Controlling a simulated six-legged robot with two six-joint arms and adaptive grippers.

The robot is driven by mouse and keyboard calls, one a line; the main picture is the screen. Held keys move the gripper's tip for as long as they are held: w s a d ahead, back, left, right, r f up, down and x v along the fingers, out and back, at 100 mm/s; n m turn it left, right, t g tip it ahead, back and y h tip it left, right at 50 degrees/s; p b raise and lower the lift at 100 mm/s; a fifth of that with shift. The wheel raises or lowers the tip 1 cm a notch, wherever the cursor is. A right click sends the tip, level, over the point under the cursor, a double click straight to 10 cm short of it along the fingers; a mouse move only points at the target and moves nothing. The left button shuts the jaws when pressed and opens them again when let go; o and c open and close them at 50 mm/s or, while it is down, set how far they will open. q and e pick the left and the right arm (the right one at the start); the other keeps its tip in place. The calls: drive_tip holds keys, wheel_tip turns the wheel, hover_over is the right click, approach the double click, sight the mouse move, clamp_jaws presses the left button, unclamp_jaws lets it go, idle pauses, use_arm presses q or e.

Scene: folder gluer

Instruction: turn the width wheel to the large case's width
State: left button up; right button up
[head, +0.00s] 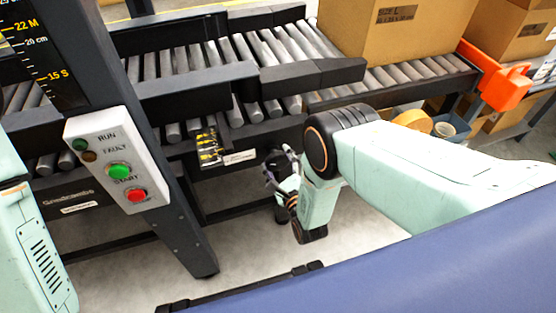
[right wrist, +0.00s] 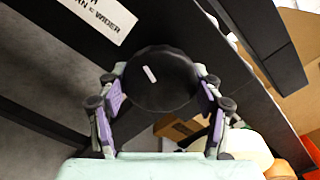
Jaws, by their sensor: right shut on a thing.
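The width wheel (right wrist: 162,78) is a dark round knob with a short white mark, seen face-on in the right wrist view. My right gripper (right wrist: 160,98) is shut on it, with one purple-padded finger on each side of the rim. In the head view my right gripper (head: 279,175) is below the conveyor's front rail, and it and my arm mostly hide the wheel. The large case (head: 385,30), labelled with an L, stands on the rollers. My left gripper is out of view.
A control box (head: 118,160) with green and red buttons is on the black post at left. An orange part (head: 500,82) is at the conveyor's right end. Floor shows below the conveyor.

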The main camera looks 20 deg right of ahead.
drive_tip(key=shift+w+m, duration=0.1)
drive_tip(key=shift+m, duration=0.4)
drive_tip(key=shift+r, duration=0.1)
drive_tip(key=o, duration=1.2)
drive_tip(key=s, duration=1.2)
drive_tip(key=shift+d, duration=0.35)
drive_tip(key=w, duration=1.2)
drive_tip(key=shift+a, duration=0.35)
